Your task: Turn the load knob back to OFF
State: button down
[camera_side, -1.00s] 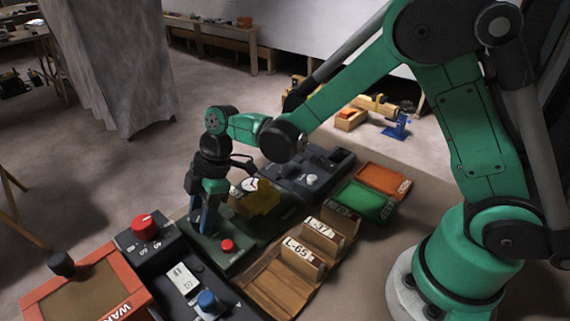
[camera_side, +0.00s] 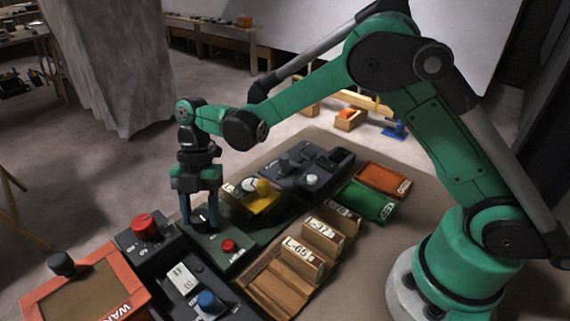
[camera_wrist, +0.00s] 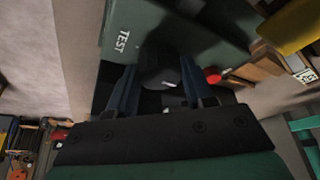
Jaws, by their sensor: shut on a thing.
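A dark knob (camera_side: 202,217) with a white pointer mark stands on a dark green panel (camera_side: 236,262). In the wrist view the knob (camera_wrist: 160,78) sits between my two blue fingers, and the panel (camera_wrist: 135,32) carries the word TEST. My gripper (camera_side: 200,220) points straight down over the knob and is shut on it. The fingers hide much of the knob in the side view. I cannot read a LOAD or OFF label in either view. A red button (camera_side: 228,246) is on the same panel, to the right of my fingers.
A red knob (camera_side: 146,227) on a dark box stands close at left. A blue knob (camera_side: 207,301) is in front. A yellow part (camera_side: 262,198) and a dark unit (camera_side: 296,172) lie behind right. Wooden bins (camera_side: 277,289) stand at right. A red-framed box (camera_side: 90,287) is front left.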

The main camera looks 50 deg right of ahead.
aim_at(200, 214)
jog(key=shift+n, duration=0.6)
jog(key=shift+g, duration=0.3)
jog(key=c, duration=0.6)
grip_release()
jog(key=shift+h, duration=0.3)
jog(key=shift+v, duration=2.8)
